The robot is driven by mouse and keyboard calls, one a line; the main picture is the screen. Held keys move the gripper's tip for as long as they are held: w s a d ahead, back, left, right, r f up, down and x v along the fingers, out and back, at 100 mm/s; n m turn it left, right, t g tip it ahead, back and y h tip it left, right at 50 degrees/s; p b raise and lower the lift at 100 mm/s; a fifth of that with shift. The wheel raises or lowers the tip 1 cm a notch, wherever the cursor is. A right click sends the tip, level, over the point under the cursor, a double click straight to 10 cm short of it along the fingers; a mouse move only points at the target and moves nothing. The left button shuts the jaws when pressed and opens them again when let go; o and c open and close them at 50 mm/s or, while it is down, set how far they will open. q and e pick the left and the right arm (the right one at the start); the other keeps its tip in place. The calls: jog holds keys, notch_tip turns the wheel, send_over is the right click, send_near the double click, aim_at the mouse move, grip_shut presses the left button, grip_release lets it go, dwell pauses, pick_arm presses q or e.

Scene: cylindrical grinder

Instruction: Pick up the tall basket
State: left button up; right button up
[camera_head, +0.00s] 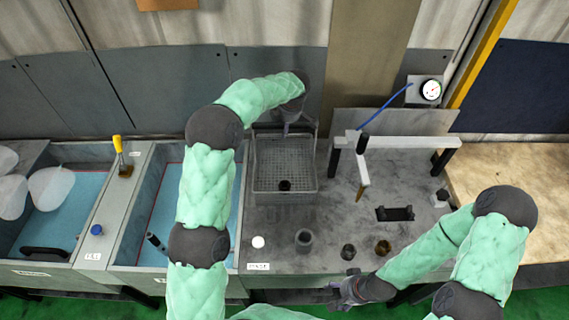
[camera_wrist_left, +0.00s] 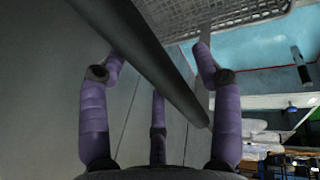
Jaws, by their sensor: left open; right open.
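The tall basket (camera_head: 284,188) is a grey wire-mesh basket standing on the grey worktop, with a small dark object in it. Its raised handle (camera_head: 267,127) is at the back rim. My left gripper (camera_head: 291,122) is over the handle, pointing down. In the left wrist view the open fingers (camera_wrist_left: 158,62) stand either side of a dark bar (camera_wrist_left: 160,60), apparently the handle; they do not close on it. The basket's mesh (camera_wrist_left: 235,22) shows at the top there. My right gripper (camera_head: 338,291) is open and empty at the worktop's front edge, away from the basket.
Blue-lined tanks (camera_head: 160,215) lie left of the basket. A white-topped frame (camera_head: 400,142) with a tool handle stands to its right. A grey wall (camera_head: 180,85) rises close behind.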

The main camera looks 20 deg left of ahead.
pick_arm(q)
grip_shut()
jog(key=shift+r, duration=0.1)
jog(key=shift+r, duration=0.1)
